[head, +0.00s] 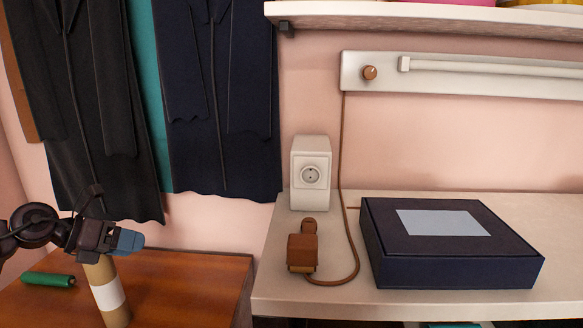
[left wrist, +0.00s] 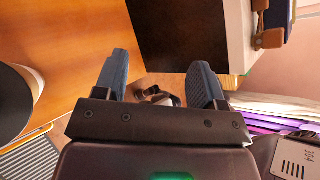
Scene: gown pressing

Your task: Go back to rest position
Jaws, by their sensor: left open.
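My left gripper (head: 130,241) comes in from the left in the head view, above the wooden table and at the top of an upright cardboard tube with a white band (head: 108,297). The head view does not settle whether it touches the tube. In the left wrist view its two blue fingers (left wrist: 158,78) stand apart with nothing held between them. A dark round shape with a pale rim (left wrist: 15,98) shows close at the left edge there; I cannot tell for sure what it is. My right gripper is in neither view.
The wooden table (head: 190,285) also holds a green cylinder (head: 48,280). The pale counter (head: 325,297) carries a brown plug (head: 302,251) with a cord, a white socket box (head: 311,172) and a dark blue box (head: 450,265). Dark gowns (head: 222,100) hang behind; a shelf (head: 430,14) is above.

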